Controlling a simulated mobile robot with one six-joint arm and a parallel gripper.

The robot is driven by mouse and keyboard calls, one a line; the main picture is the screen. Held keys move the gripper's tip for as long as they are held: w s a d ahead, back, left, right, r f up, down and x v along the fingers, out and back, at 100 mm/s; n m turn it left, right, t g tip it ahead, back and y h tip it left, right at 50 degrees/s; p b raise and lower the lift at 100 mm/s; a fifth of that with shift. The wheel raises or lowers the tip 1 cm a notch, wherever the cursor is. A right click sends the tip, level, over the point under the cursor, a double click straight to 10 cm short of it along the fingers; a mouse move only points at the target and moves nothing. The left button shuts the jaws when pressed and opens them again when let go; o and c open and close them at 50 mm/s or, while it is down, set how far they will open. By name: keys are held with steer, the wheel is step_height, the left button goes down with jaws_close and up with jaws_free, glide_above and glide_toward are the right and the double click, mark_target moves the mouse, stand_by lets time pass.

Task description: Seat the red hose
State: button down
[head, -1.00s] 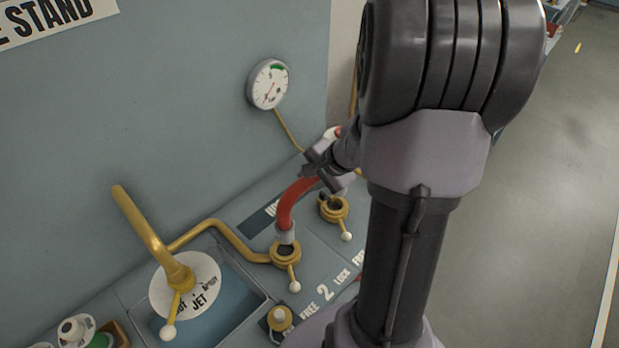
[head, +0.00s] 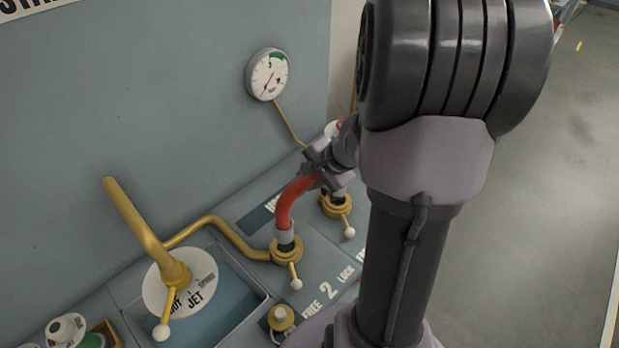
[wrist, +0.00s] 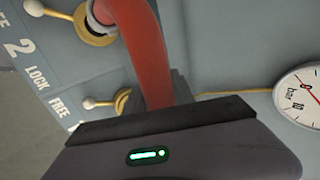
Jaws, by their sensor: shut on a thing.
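The red hose (head: 290,203) arches between two brass collars in the head view. Its left end has a grey cuff and a dark tip at the left collar (head: 286,250). Its right end, partly hidden by my gripper, stands at the right collar (head: 337,206); I cannot tell how deep either tip sits. My gripper (head: 322,166) is shut on the hose near its right end. In the wrist view the hose (wrist: 143,45) runs down between the jaws, hiding part of one collar (wrist: 97,27). Each collar has a white-knobbed lever.
A pressure gauge (head: 268,74) hangs on the wall behind. A bent brass pipe (head: 145,228) rises from a round white dial plate (head: 200,275) at the left. My arm hides the bench's right side.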

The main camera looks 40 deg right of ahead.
step_height(320, 180, down, 2)
steer(key=shift+f+b, duration=0.25)
steer(key=shift+b, duration=0.65)
steer(key=shift+r, duration=0.1)
steer(key=shift+b, duration=0.55)
stand_by(0.7)
steer(key=shift+f+b, duration=1.45)
steer(key=shift+b, duration=0.3)
steer(key=c, duration=1)
jaws_free()
steer(key=shift+o, duration=0.2)
steer(key=a+p+v, duration=0.1)
steer(key=p+v, duration=0.5)
steer(key=v, duration=1.1)
steer(key=shift+d+r+p, duration=0.15)
steer(key=shift+d+p, duration=0.25)
steer(key=shift+d, duration=0.1)
